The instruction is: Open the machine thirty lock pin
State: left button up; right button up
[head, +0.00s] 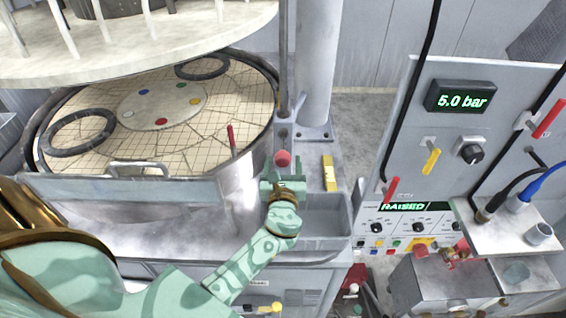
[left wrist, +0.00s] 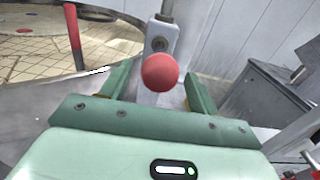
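A red ball knob (head: 283,158), which looks like the lock pin's handle, stands on a grey bracket beside the round platen, near the foot of the column. My left gripper (head: 283,179) is just on the near side of it. In the left wrist view the red knob (left wrist: 160,72) shows between the two green fingers of my left gripper (left wrist: 158,84). The fingers are spread, with gaps on both sides of the knob, so it is not clamped. Whether the knob is fully between the fingertips or just beyond them is hard to tell. My right gripper is not in view.
A red-handled lever (head: 231,140) rises at the platen rim, left of my gripper. A yellow block (head: 329,173) lies to the right. The raised upper plate (head: 150,45) overhangs the platen (head: 90,100). The control panel (head: 450,150) reads 5.0 bar and RAISED.

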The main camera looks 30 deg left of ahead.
pick_arm(q)
jog(key=b+v, duration=0.2)
jog(key=v, duration=1.4)
jog(key=shift+b, duration=0.35)
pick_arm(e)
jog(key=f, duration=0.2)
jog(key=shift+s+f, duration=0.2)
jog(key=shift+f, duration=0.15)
pick_arm(q)
jog(key=shift+s+d, duration=0.1)
jog(key=shift+d, duration=0.05)
